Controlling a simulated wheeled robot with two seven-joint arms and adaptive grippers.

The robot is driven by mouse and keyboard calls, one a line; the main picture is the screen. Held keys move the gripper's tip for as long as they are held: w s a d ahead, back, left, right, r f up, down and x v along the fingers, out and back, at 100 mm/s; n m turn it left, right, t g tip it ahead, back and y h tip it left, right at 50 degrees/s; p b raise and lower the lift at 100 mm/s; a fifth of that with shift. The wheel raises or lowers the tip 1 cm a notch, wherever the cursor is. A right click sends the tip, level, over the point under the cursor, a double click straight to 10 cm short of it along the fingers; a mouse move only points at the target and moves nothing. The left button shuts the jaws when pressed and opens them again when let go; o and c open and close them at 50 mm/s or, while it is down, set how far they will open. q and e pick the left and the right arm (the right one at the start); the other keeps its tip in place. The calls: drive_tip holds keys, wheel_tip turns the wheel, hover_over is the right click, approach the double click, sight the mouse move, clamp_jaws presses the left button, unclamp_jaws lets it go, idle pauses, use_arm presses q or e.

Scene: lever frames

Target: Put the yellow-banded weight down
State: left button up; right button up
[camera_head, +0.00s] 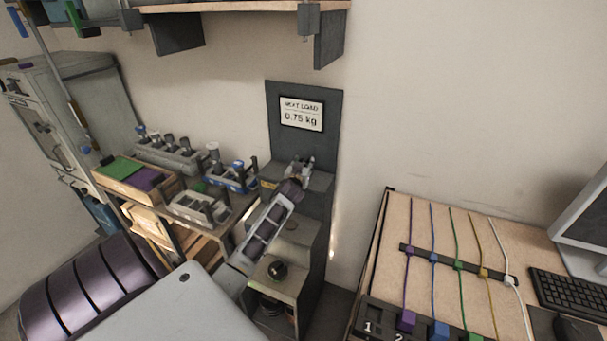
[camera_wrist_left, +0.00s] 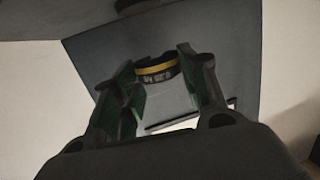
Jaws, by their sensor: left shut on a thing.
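My left arm reaches across the lower middle of the head view. Its gripper (camera_head: 300,168) is over the stand below the dark panel. In the left wrist view the fingers (camera_wrist_left: 158,64) are shut on the yellow-banded weight (camera_wrist_left: 157,71), a dark piece with a yellow band and small print that I cannot read. The weight cannot be made out clearly in the head view. Whether it touches the surface beneath is not clear. My right gripper is not in view.
A sign (camera_head: 301,114) reads "NEXT LOAD 0.75 kg" on the dark panel (camera_head: 328,150). Racks with several weights (camera_head: 170,157) stand on the left bench. A board with coloured cables (camera_head: 385,245) and a keyboard (camera_head: 565,293) are at right. A shelf (camera_head: 240,6) hangs above.

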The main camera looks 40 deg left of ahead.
use_arm(q)
drive_tip(key=shift+f, duration=2.1)
drive_tip(key=shift+f, duration=0.2)
drive_tip(key=o, duration=1.2)
drive_tip(key=shift+f+v, duration=0.2)
drive_tip(key=shift+v, duration=1.15)
drive_tip(key=b+v, duration=0.2)
drive_tip(key=v, duration=0.9)
drive_tip(key=shift+f, duration=0.15)
